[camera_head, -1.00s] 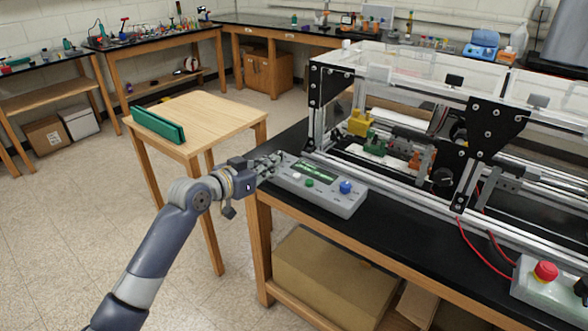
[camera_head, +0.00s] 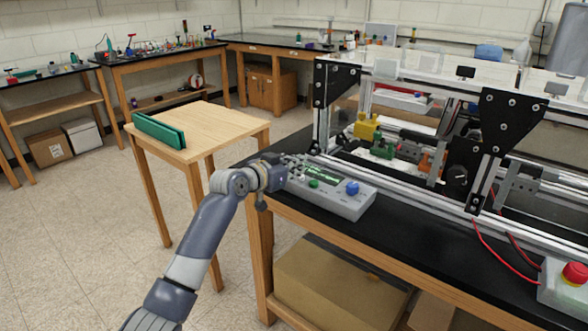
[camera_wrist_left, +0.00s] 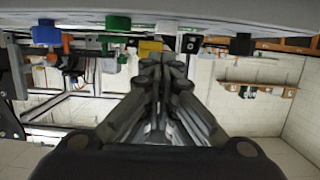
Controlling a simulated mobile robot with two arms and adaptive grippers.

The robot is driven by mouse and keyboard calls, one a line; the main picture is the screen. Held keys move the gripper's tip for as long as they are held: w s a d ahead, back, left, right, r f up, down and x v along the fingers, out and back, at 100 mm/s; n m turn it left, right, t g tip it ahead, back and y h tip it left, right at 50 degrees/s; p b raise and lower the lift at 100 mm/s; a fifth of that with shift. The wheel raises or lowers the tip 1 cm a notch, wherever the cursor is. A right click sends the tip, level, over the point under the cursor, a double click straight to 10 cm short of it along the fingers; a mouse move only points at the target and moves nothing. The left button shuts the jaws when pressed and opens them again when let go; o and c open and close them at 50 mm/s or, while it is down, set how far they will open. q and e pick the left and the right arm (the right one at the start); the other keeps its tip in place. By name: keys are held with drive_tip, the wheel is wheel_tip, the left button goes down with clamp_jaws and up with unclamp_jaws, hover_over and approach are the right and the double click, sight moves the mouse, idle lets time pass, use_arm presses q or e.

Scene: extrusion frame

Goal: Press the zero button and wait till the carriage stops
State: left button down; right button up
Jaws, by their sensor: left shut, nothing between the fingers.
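A grey control box (camera_head: 352,204) with a green-lit display (camera_head: 322,175), a green button (camera_head: 314,183) and a blue knob (camera_head: 352,187) sits on the black bench. My left gripper (camera_head: 297,165) is shut and empty at the box's left end, by the display. I cannot tell whether it touches the box, and it hides controls there. In the left wrist view my shut fingers (camera_wrist_left: 160,62) point toward the box's underside-up edge, with the blue knob (camera_wrist_left: 46,33) and green button (camera_wrist_left: 118,22) to the left. Which button is zero is unreadable. The carriage seems to be the black-plated part (camera_head: 508,120) on the rails.
The extrusion frame (camera_head: 335,85) stands behind the box. A red stop button (camera_head: 575,273) and red cables (camera_head: 500,255) lie at right. A wooden table (camera_head: 215,130) with a green part (camera_head: 158,130) stands left, with open floor around it.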

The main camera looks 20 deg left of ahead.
use_arm(q)
drive_tip(key=shift+f+b, duration=0.35)
drive_tip(key=shift+f, duration=0.3)
